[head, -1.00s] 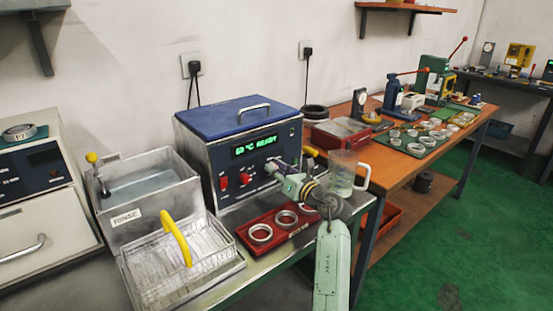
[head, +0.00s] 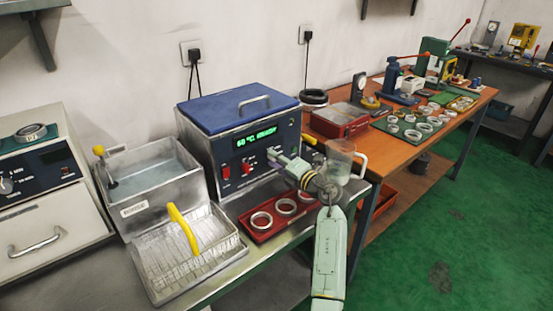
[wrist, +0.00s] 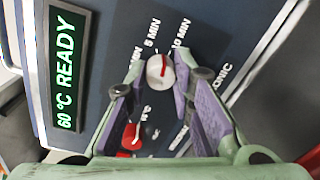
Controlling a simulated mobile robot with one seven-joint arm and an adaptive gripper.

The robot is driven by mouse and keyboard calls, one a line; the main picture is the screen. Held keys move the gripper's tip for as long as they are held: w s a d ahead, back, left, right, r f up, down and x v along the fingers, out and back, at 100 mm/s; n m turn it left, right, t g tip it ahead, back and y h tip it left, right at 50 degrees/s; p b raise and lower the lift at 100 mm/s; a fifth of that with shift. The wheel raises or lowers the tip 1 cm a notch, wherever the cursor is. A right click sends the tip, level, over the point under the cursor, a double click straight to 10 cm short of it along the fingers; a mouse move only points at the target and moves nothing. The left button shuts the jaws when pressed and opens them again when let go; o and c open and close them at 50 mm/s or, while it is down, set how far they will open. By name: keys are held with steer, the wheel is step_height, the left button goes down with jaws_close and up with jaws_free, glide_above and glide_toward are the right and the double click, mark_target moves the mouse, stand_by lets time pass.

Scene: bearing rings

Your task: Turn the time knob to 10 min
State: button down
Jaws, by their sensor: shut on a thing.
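The time knob (wrist: 160,70) is pale and round with a red pointer line, on the dark blue front panel of the bath unit. In the wrist view its pointer aims between the "5 MIN" label (wrist: 152,33) and the "10 MIN" label (wrist: 182,33). My gripper (wrist: 160,78) has its purple-padded fingers on either side of the knob, shut on it. In the head view my gripper (head: 275,157) reaches the panel and hides the knob. The bath unit (head: 228,122) has a blue lid and a green display (wrist: 67,70) reading "60 °C READY".
A red switch (head: 226,171) and a red knob (head: 246,168) sit left of my gripper. A red tray (head: 262,236) with rings lies below my arm. A clear jug (head: 340,160) stands close on the right. A rinse tank (head: 160,204) and wire basket (head: 190,262) are left.

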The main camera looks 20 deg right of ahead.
steer(key=shift+d+m, duration=0.1)
steer(key=shift+m, duration=1.7)
steer(key=c, duration=1.4)
jaws_free()
steer(key=shift+o, duration=0.2)
steer(key=v, duration=1.2)
